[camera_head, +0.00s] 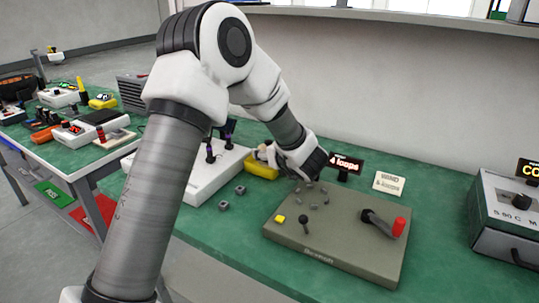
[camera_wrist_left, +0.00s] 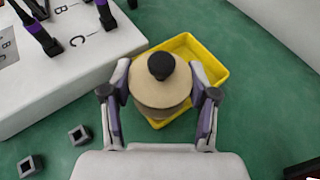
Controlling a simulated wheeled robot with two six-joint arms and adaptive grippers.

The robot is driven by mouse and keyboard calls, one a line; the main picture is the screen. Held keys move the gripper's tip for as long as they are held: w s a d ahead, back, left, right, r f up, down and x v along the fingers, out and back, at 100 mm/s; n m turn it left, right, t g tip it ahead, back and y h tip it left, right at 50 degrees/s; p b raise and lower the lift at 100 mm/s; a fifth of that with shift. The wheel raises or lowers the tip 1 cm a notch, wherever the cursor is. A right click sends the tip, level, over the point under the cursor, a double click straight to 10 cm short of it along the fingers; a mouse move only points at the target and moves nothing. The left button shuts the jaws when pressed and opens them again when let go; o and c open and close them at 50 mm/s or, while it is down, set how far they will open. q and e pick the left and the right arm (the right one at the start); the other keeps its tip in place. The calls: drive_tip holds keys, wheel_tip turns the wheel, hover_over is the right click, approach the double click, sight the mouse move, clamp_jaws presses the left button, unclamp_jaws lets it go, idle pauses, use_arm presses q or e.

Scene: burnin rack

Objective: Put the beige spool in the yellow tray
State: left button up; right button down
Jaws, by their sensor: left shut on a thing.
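The beige spool (camera_wrist_left: 158,88), with a black knob on top, is between the fingers of my left gripper (camera_wrist_left: 160,92) in the left wrist view. The gripper is shut on it from both sides. The yellow tray (camera_wrist_left: 213,62) lies beneath the spool on the green bench; the spool hides much of its inside. I cannot tell whether the spool touches the tray floor. In the head view the tray (camera_head: 262,171) shows left of the gripper, partly hidden by my arm. My right gripper is not in view.
A white box (camera_wrist_left: 40,75) with purple-black posts stands beside the tray. Small grey blocks (camera_wrist_left: 79,134) lie near it. A grey-brown panel (camera_head: 340,262) with a lever and red handle is to the right. A sign (camera_head: 389,183) stands behind it.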

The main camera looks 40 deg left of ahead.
use_arm(q)
drive_tip(key=w+a, duration=0.3)
drive_tip(key=shift+w+f, duration=0.3)
wheel_tip(320, 180, down, 4)
drive_tip(key=shift+a+r, duration=0.1)
drive_tip(key=shift+r, duration=0.15)
drive_tip(key=shift+f, duration=0.1)
drive_tip(key=o, duration=0.9)
drive_tip(key=shift+c, duration=0.2)
